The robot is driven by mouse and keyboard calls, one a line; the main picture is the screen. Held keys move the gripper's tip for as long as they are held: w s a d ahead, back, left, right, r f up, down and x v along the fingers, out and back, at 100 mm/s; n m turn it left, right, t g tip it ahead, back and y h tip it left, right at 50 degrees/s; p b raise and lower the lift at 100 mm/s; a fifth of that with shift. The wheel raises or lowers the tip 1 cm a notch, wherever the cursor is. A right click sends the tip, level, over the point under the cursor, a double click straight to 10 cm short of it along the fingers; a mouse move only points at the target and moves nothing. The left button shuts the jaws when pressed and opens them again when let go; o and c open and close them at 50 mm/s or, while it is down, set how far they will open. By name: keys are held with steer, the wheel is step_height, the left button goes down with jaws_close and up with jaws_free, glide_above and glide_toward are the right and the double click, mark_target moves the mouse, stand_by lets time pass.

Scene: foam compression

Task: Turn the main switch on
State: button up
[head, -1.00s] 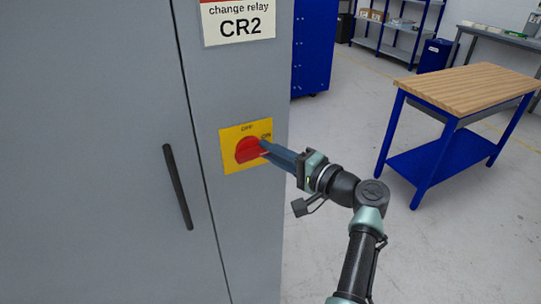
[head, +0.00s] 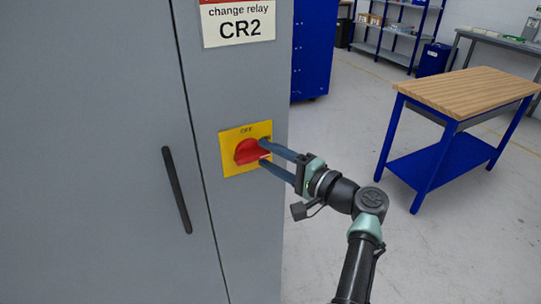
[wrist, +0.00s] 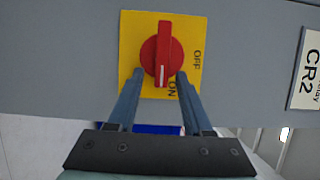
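The main switch is a red rotary knob (head: 246,152) on a yellow plate (head: 232,167) on the grey cabinet. In the wrist view the knob (wrist: 162,52) has its grip bar upright in the picture, with the white mark at the lower end, toward the ON label (wrist: 173,88). The OFF label (wrist: 197,60) is to the right of the knob. My gripper (head: 264,153) is open at the switch, its two blue fingers apart. In the wrist view the fingers stand on either side of the bar with gaps. In the head view a finger hides the ON label.
The grey cabinet door has a long black handle (head: 176,190) left of the switch. A CR2 sign (head: 240,28) is above it. A blue workbench with a wooden top (head: 470,90) stands to the right. The floor between is clear.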

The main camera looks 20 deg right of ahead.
steer(key=shift+s+d, duration=0.1)
steer(key=b+v, duration=0.2)
steer(key=v, duration=1)
steer(key=shift+s, duration=0.35)
steer(key=w+a+r+n+t+h, duration=0.1)
steer(key=w+a+r+n+h, duration=0.25)
steer(key=a+r, duration=0.45)
steer(key=w+a+r+n+t+h, duration=0.2)
steer(key=w+a+r+n+h, duration=0.15)
steer(key=a+r, duration=0.45)
steer(key=s+a+r+n+t, duration=0.3)
steer(key=s+r, duration=0.5)
steer(key=r, duration=0.3)
steer(key=s+a+r+n+t+p, duration=0.1)
steer(key=s+a+r+n+t, duration=0.2)
steer(key=s+a+r+t, duration=0.2)
steer(key=s+a+r, duration=0.3)
steer(key=s+r, duration=0.1)
steer(key=r, duration=0.2)
steer(key=shift+s+a+h, duration=0.2)
steer(key=shift+h, duration=0.1)
steer(key=shift+r, duration=0.1)
